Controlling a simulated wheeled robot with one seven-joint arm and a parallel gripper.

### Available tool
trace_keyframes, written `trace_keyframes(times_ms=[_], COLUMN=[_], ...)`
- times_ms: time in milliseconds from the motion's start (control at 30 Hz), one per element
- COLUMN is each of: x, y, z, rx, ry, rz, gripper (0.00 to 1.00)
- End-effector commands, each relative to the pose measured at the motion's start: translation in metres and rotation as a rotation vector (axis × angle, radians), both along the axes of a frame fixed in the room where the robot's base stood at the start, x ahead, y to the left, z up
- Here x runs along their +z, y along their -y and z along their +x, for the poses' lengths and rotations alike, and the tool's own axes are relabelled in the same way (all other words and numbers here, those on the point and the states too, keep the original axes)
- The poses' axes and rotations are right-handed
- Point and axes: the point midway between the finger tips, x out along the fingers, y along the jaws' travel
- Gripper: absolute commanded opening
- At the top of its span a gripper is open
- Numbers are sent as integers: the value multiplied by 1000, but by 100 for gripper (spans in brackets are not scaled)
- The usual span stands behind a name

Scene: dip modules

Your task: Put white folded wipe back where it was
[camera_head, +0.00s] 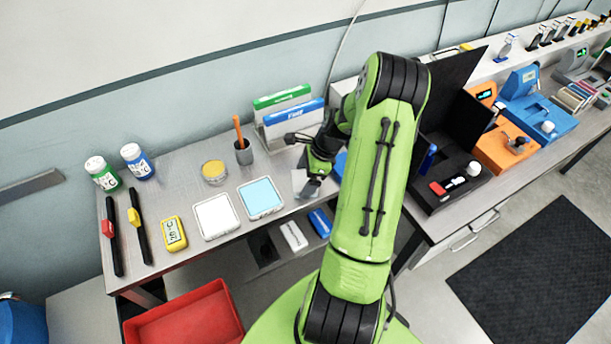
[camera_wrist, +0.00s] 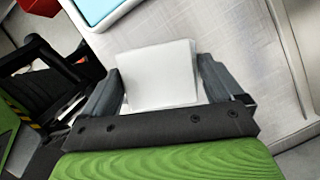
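The white folded wipe (camera_wrist: 158,78) is a pale, nearly square pad between the two fingers of my gripper (camera_wrist: 160,75) in the wrist view. The fingers are set wide, about the wipe's width, and appear to hold it by its left and right edges. In the head view my gripper (camera_head: 312,187) is low over the grey table, right of the blue-topped tray. The wipe shows there as a small pale patch (camera_head: 299,180) beside the fingers. I cannot tell whether its underside touches the table.
The blue-topped tray (camera_head: 261,197) and a white tray (camera_head: 214,216) lie left of my gripper. A pen cup (camera_head: 243,153) and a rack with green and blue folders (camera_head: 293,124) stand behind. Black panels (camera_head: 455,90) rise to the right. The table's front edge is close.

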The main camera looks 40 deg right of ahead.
Motion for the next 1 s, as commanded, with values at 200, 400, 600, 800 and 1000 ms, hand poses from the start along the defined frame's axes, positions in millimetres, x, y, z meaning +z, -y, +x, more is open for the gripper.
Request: trace_keyframes(times_ms=[200, 400, 600, 800, 1000], x=[0, 19, 70, 107, 131], y=[0, 6, 23, 33, 19], z=[0, -3, -17, -26, -23], rx=[0, -2, -4, -1, 107], ry=[-1, 2, 3, 1, 8], rz=[1, -3, -6, -1, -57], gripper=[100, 100, 100, 100, 100])
